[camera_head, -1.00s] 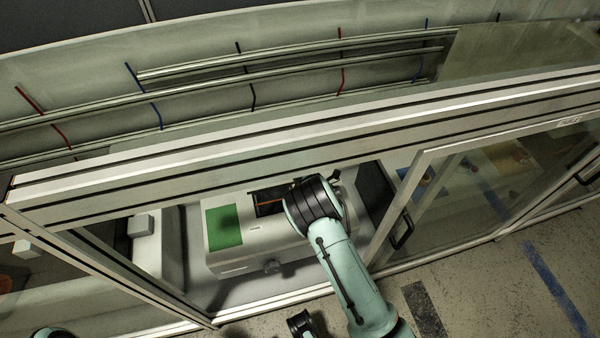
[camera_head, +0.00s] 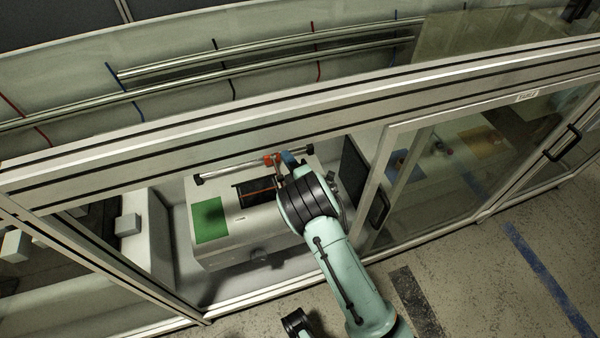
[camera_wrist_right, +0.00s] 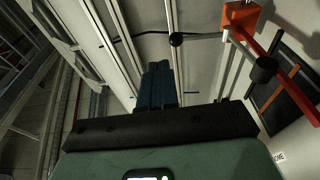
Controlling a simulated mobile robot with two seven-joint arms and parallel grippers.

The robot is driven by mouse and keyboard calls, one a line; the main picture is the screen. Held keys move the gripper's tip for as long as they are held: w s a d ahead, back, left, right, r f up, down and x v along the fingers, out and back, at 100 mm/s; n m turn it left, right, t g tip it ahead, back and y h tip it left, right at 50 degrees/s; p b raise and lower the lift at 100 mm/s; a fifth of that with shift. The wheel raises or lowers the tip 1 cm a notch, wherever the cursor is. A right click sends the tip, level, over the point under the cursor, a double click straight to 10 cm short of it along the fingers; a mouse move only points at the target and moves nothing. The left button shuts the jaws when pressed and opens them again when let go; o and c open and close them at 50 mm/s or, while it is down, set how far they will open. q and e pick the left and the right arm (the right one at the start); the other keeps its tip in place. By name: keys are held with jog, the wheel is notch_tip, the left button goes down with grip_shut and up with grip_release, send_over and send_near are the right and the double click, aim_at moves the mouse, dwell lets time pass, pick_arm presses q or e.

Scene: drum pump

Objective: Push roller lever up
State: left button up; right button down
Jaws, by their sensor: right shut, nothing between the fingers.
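The block also shows in the head view (camera_head: 271,160), at the back of the white machine (camera_head: 230,248). My right gripper (camera_wrist_right: 157,68) is shut and empty. In the head view blue fingertips (camera_head: 289,158) show just right of the red block; my wrist hides part of the machine.
A glass door (camera_head: 430,165) with a black handle stands right of my arm. A red bar and black cylinder (camera_wrist_right: 264,69) are near the lever.

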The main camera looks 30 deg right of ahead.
jog(key=s, duration=0.3)
jog(key=s+r, duration=0.1)
jog(key=s, duration=0.1)
jog(key=shift+s+a, duration=0.25)
jog(key=shift+s, duration=0.05)
jog(key=shift+f, duration=0.1)
